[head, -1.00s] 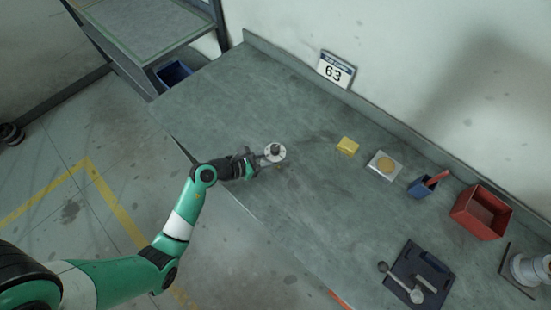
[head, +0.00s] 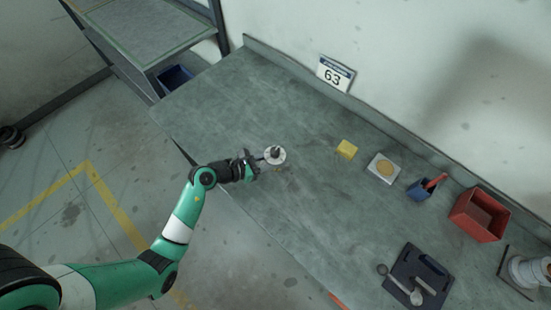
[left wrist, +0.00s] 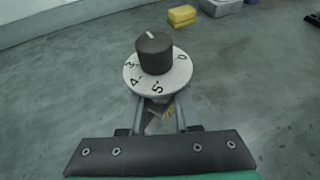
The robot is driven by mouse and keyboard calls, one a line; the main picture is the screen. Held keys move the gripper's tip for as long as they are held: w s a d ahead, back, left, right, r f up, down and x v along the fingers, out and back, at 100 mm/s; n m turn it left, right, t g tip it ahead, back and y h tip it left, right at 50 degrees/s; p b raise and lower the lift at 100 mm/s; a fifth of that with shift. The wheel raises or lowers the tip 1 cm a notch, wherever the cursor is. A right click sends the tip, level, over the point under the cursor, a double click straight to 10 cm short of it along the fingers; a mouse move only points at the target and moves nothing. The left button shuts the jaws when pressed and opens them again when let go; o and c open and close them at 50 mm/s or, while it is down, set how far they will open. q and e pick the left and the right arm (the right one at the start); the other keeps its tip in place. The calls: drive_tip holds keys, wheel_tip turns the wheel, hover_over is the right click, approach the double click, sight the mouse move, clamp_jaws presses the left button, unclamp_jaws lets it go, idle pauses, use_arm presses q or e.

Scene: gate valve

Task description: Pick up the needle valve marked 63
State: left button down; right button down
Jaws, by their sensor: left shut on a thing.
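The needle valve (head: 275,156) has a round white dial with black numbers and a dark knob on top. It is upright at the left part of the bench. In the left wrist view the dial (left wrist: 131,78) and knob (left wrist: 155,54) show close up, with a pointer line on the knob. My left gripper (head: 261,160) reaches in from the left and is shut on the valve below its dial. The dial hides most of the valve's body and the fingertips. I cannot tell whether the valve touches the bench. My right gripper is not in view.
A sign reading 63 (head: 335,74) stands at the wall. The bench around the valve is clear.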

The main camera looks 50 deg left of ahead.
sight(271, 155)
use_arm(q)
drive_tip(key=r+p, duration=0.1)
drive_tip(key=r, duration=0.1)
drive_tip(key=s+r+p, duration=0.1)
drive_tip(key=r, duration=0.1)
drive_tip(key=shift+r, duration=0.2)
drive_tip(key=s+r+p, duration=0.2)
drive_tip(key=s+r, duration=0.2)
drive_tip(key=s, duration=0.2)
drive_tip(key=s+d+r+p, duration=0.1)
drive_tip(key=s+r, duration=0.2)
drive_tip(key=s, duration=0.3)
drive_tip(key=shift+s+d+r+p, duration=0.2)
drive_tip(key=shift+s+r+p, duration=0.15)
